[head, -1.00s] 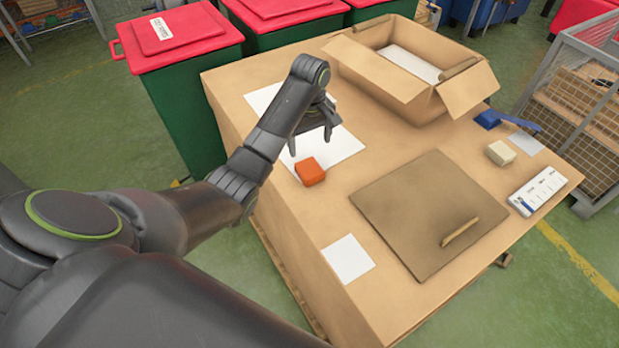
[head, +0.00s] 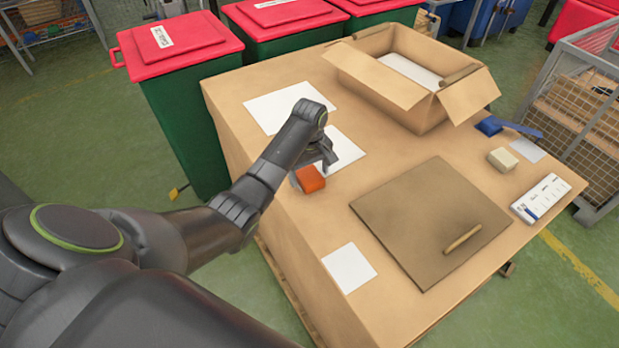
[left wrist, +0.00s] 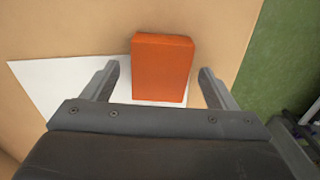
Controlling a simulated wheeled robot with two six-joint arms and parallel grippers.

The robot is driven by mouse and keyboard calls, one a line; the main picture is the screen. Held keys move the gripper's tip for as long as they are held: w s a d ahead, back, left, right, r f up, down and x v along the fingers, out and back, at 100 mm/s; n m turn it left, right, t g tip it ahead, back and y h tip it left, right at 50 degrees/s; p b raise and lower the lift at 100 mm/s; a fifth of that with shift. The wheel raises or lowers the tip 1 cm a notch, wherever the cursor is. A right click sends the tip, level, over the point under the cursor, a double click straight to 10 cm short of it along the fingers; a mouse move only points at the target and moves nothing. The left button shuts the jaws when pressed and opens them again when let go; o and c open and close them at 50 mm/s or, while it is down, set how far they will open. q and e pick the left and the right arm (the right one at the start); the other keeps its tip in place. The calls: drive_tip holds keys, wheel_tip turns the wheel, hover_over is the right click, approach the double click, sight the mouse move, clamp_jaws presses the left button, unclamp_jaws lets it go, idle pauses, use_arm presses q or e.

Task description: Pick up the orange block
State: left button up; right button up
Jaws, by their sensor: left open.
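The orange block (head: 309,179) sits near the left edge of the cardboard-coloured table, at the edge of a white sheet. My left gripper (head: 313,168) is at the block, and its fingers partly hide it in the head view. In the left wrist view the block (left wrist: 162,68) stands between the two open fingers of the gripper (left wrist: 160,78), with a gap on each side. The fingers do not appear to touch it. My right gripper is not in view.
A brown mat (head: 425,220) with a small wooden stick (head: 462,238) lies to the right. An open cardboard box (head: 400,90) stands at the back. A cream block (head: 502,159), a blue object (head: 489,125) and a white labelled tray (head: 541,198) are at the right.

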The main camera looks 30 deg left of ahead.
use_arm(q)
drive_tip(key=c, duration=1.1)
drive_tip(key=shift+r, duration=0.15)
